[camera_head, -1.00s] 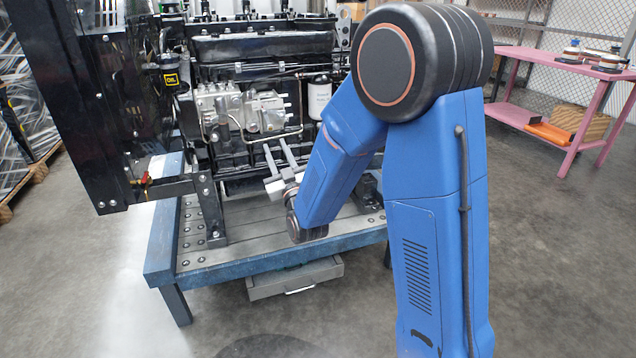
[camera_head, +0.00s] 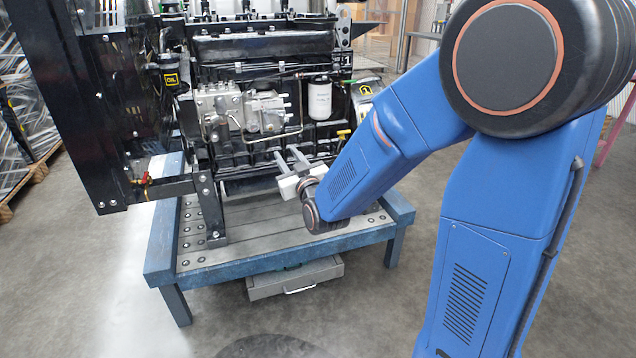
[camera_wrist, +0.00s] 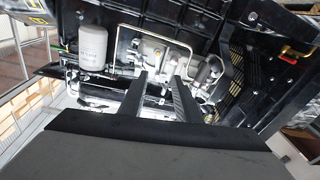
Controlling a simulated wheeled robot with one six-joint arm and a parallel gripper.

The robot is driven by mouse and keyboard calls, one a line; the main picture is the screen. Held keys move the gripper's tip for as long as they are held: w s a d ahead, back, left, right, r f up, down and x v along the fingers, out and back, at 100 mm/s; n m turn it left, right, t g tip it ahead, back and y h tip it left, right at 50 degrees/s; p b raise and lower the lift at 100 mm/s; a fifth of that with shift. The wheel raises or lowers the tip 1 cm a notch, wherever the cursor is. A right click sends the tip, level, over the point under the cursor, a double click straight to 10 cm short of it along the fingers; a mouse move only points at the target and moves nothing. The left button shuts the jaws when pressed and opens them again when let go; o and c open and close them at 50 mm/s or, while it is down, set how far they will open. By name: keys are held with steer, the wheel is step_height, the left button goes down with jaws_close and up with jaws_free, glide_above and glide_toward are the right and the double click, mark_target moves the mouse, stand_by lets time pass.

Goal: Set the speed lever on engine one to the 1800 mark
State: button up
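The black diesel engine (camera_head: 265,55) stands on a blue-framed stand. Its silvery injection pump (camera_head: 262,112) is on the near side, and also shows in the wrist view (camera_wrist: 150,48). I cannot pick out the speed lever or the 1800 mark in either view. My gripper (camera_head: 291,159) is below and slightly right of the pump in the head view, apart from it as far as I can see. Its two fingers are spread with a gap, and nothing shows between them. In the wrist view the fingertips (camera_wrist: 163,80) point toward the pump area.
A white filter (camera_head: 319,98) hangs right of the pump. A black panel (camera_head: 90,100) juts out at left, with a red-handled valve (camera_head: 146,179) low beside it. The stand's blue rim (camera_head: 270,262) runs below my gripper. Open floor lies in front.

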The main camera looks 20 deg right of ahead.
steer(key=s+d+f+g, duration=0.1)
steer(key=s+d+g, duration=0.1)
steer(key=s, duration=0.4)
steer(key=s+d+f+m+g, duration=0.1)
steer(key=s+d+g, duration=0.1)
steer(key=s+g, duration=0.2)
steer(key=shift+s+d+g, duration=0.4)
steer(key=shift+s, duration=0.8)
